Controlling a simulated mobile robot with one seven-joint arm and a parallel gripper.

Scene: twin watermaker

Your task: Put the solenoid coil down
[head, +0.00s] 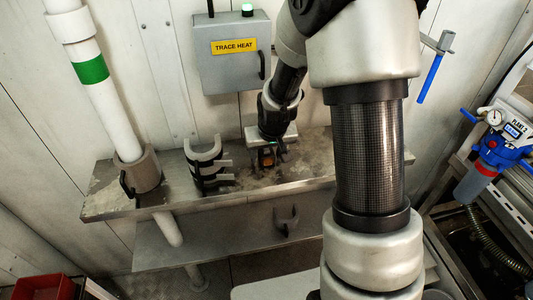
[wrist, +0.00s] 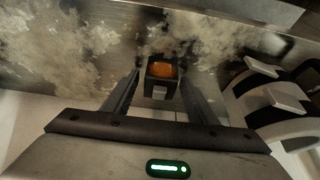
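The solenoid coil (wrist: 161,82) is a small dark block with an orange top face, seen between my fingers in the wrist view. In the head view the coil (head: 267,159) is a small dark and orange shape low under my gripper (head: 269,147), at the metal shelf (head: 325,165). My gripper (wrist: 160,88) points down with one finger on each side of the coil. A narrow gap shows beside the coil, clearer on the left, so the fingers look open around it. The coil's underside is hidden, so its contact with the shelf cannot be seen.
Grey and black clips (head: 207,163) stand on the shelf left of my gripper. A white pipe (head: 103,90) passes through the shelf's left end. A grey trace heat box (head: 233,70) hangs on the wall behind. A lower shelf (head: 190,245) holds a hook-shaped part (head: 287,220).

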